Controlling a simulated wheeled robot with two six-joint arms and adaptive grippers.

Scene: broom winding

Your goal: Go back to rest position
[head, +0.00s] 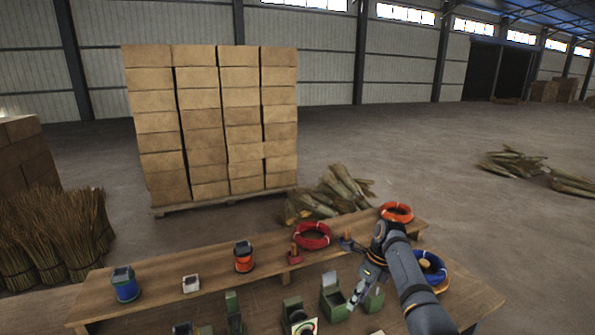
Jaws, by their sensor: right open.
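My right arm comes in from the lower right and bends over the right part of the wooden workbench (210,275). My right gripper (353,298) points down and to the left, close to the green metal pieces on the bench. It is open and I see nothing held in it. My left gripper is not in view.
A green device (334,297) stands beside my right gripper. Stacked boxes (215,120) stand behind.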

